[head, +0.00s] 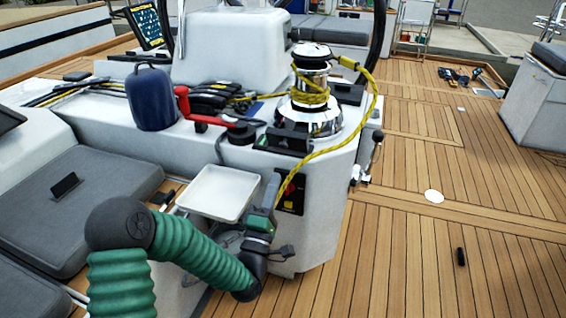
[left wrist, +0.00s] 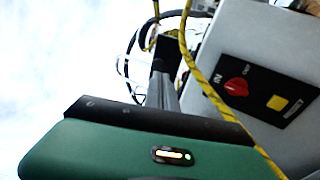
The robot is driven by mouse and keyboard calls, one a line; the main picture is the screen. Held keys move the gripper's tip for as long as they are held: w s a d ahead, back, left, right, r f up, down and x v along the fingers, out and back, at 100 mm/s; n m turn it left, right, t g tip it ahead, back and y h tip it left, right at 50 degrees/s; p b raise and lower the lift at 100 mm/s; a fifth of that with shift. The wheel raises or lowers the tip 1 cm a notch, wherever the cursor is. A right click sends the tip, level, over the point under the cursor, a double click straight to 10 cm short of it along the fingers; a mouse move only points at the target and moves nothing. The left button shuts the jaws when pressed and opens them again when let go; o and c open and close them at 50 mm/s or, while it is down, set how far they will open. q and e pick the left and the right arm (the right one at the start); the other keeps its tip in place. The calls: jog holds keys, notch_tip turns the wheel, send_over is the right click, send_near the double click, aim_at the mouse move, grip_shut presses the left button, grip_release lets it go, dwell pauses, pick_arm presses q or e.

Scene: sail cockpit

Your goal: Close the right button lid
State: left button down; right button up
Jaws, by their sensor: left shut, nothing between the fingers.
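A black button housing (head: 284,140) sits on the front edge of the white console, below the chrome winch (head: 311,97). I cannot clearly make out its right lid or whether that lid is up or down. My left gripper (head: 272,184) is shut and empty, its fingers pointing up, in front of the console wall and a little below the housing. In the left wrist view the shut fingers (left wrist: 160,83) point up past the yellow rope; the button housing is not clear there. My right gripper is not in view.
A yellow rope (head: 336,143) hangs from the winch close to my left gripper. A black panel with a red switch (head: 287,188) is just right of the fingers. A white tray (head: 217,192) is to the left. A red-handled crank (head: 184,103) lies on the console. Wooden deck at right is mostly clear.

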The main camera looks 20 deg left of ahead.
aim_at(284, 148)
pick_arm(q)
jog(key=b+x, duration=0.2)
jog(key=x, duration=0.5)
jog(key=shift+w+r, duration=0.1)
jog(key=shift+w, duration=0.15)
jog(key=shift+a, duration=0.1)
